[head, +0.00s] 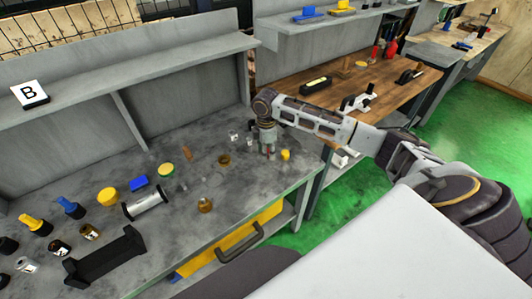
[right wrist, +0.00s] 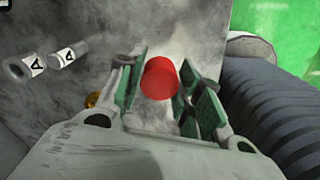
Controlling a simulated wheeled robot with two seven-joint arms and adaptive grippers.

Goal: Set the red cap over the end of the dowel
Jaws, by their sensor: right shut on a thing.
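My right gripper (head: 267,152) points down over the right part of the grey bench. In the right wrist view its green-padded fingers (right wrist: 160,98) are shut on the red cap (right wrist: 160,78), a plain red cylinder. The head view shows only a little red between the fingers, low over the bench top. I cannot tell whether the cap touches anything below it. A small brown upright piece (head: 188,154) stands left of the gripper and may be the dowel, but it is too small to be sure. My left gripper is not in view.
Two grey cylinders labelled A (right wrist: 38,63) lie near the gripper. A yellow piece (head: 285,155) stands just right of it. An amber jar (head: 205,205), a metal cylinder (head: 146,204) and several small parts stand further left. The bench's front edge (head: 290,193) is close.

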